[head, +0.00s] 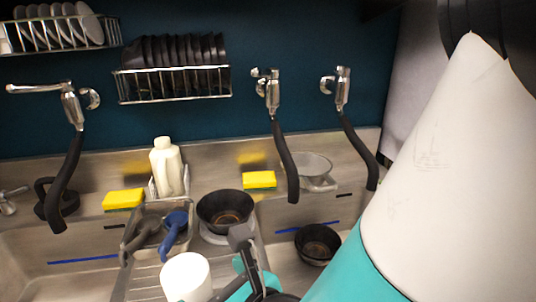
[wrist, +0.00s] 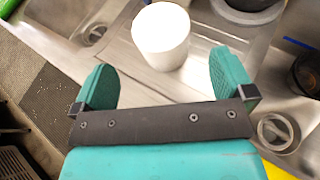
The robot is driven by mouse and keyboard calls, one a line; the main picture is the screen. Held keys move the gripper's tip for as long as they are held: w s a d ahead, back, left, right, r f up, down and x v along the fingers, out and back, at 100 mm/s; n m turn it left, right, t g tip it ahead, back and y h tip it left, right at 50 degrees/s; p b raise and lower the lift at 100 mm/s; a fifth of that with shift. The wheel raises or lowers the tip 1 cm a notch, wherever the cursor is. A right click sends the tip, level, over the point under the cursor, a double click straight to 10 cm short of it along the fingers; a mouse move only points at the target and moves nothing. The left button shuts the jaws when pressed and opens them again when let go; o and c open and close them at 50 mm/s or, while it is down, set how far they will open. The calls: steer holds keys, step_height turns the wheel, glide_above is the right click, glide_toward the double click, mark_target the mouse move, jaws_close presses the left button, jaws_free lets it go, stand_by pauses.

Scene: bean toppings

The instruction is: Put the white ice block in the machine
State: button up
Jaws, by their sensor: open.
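A white cylindrical block (head: 187,277) stands on the ridged metal drainboard at the bottom of the head view, left of my gripper. In the wrist view, the white block (wrist: 161,36) is just beyond and between my teal fingertips, with its near side facing them. My gripper (wrist: 163,72) is open, with nothing between its fingers. In the head view, only part of my gripper shows, at the bottom edge beside the block. I cannot make out a machine in either view.
A metal tray (head: 183,243) with a blue-handled tool (head: 174,222) and a dark bowl (head: 226,208) stand behind the block. Another dark bowl (head: 318,244) sits in the right basin. Yellow sponges (head: 122,200), a white bottle (head: 167,167) and hanging taps line the back.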

steer(key=w+d+r+m+g+h, duration=0.1)
steer(key=w+d+m+h, duration=0.15)
steer(key=d+m, duration=0.6)
steer(key=w+d+r+m+h, duration=0.2)
steer(key=d+m+h, duration=0.25)
steer(key=m, duration=0.65)
steer(key=s+d+r+m+g, duration=0.7)
steer(key=s+d+m, duration=0.4)
steer(key=m, duration=0.9)
steer(key=shift+s+d+r, duration=0.2)
steer(key=shift+s+d, duration=0.05)
steer(key=shift+d, duration=0.1)
steer(key=shift+c, duration=0.5)
